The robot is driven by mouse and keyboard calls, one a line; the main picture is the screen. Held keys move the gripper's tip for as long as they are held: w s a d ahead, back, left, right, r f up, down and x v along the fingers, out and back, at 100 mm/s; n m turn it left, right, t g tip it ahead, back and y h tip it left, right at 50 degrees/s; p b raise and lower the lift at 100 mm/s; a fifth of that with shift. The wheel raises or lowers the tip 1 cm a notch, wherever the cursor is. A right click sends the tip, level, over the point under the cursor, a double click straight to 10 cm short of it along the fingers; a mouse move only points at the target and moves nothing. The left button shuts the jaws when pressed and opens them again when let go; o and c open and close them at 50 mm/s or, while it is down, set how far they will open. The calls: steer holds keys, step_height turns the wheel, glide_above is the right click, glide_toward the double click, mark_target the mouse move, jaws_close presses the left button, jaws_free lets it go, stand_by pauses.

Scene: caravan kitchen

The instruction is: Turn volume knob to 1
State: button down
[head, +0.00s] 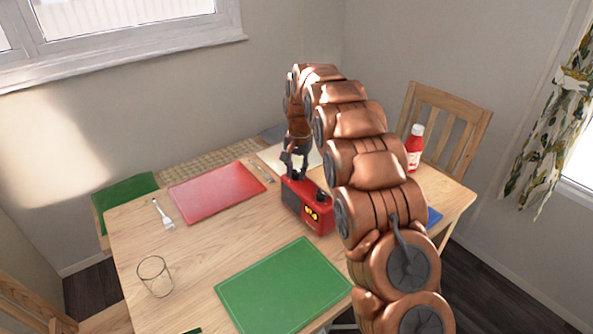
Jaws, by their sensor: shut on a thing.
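A red and black box-shaped device (306,208) stands on the wooden table, with yellow markings on its dark front panel. My copper arm reaches over the table from the right and bends down to it. My gripper (293,173) points down at the far left end of the device's top and is shut on a small dark part there, which seems to be the volume knob. The fingers cover most of that part. The knob's setting is too small to read. My arm hides the area just right of the device.
A red board (217,191) lies left of the device and a green board (282,287) in front. A red bottle (414,147) stands at the back right. Wooden chairs surround the table.

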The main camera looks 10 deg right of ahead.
steer(key=c, duration=0.9)
jaws_free()
steer(key=shift+s+d+r, duration=0.1)
steer(key=shift+d+r, duration=0.1)
steer(key=shift+r, duration=2.8)
steer(key=shift+s+d+r, duration=0.1)
steer(key=shift+d+r, duration=0.05)
steer(key=shift+r, duration=2.85)
